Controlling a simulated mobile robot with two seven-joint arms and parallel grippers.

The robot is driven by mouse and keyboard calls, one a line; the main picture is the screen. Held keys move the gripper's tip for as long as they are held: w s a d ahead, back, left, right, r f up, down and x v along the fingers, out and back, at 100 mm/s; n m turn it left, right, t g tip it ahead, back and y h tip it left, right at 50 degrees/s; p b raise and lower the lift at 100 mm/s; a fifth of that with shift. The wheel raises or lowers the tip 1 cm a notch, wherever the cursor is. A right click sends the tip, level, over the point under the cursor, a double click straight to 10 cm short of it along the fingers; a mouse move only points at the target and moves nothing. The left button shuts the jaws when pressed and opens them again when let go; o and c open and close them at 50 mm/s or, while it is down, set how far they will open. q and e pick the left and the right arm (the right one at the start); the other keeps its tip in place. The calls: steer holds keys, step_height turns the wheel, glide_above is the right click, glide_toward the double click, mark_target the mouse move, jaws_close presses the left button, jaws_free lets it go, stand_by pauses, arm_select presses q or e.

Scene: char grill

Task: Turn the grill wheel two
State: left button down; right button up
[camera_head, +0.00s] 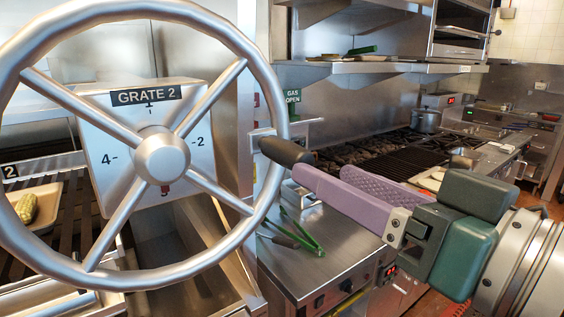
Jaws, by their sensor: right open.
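The grill wheel (235,45) is a large silver metal wheel with spokes and a round hub, filling the left side. Behind it is a pale plate with a "GRATE 2" label (147,95) and numbers around the hub; 2 is at right, 4 at left, and a red mark shows below the hub. A black handle (287,151) sticks out at the wheel's right rim. My right gripper (322,173), with purple fingers, is open at the handle's outer end. One finger overlaps the handle's end in the picture; I cannot tell whether they touch. My left gripper is not in view.
Green-handled tongs (303,232) lie on a steel counter (330,222) below my right gripper. A corn cob (26,208) sits on a tray behind the wheel at far left. A stove with a pot (426,120) and a shelf (380,68) stand farther back.

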mark_target(293, 156)
steer(key=p+x, duration=0.1)
steer(key=x, duration=0.6)
steer(key=shift+w+a, duration=0.2)
steer(key=shift+w, duration=0.05)
jaws_close()
stand_by(1.1)
